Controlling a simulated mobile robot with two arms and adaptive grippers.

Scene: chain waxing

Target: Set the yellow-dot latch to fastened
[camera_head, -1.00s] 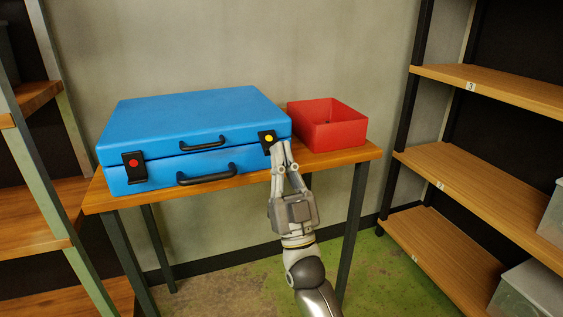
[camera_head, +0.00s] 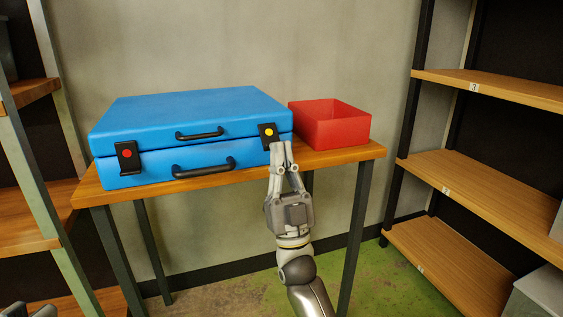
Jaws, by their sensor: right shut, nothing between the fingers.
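A closed blue case (camera_head: 185,110) lies on a wooden table (camera_head: 345,156). The yellow-dot latch (camera_head: 267,131), a black plate with a yellow dot, sits at the right end of its front, by the seam. My right gripper (camera_head: 282,146) is shut and empty, pointing up, its fingertips at the latch's lower right edge. They overlap it in the picture; I cannot tell whether they touch it. I cannot tell if the latch is fastened. A small grey piece (camera_head: 14,309) at the bottom left corner may be my left gripper; its fingers cannot be made out.
A red-dot latch (camera_head: 128,158) is at the case's front left. The case front carries an upper black handle (camera_head: 200,134) and a lower one (camera_head: 203,168). A red open box (camera_head: 335,130) stands right of the case. Shelves flank the table. Floor in front is partly clear.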

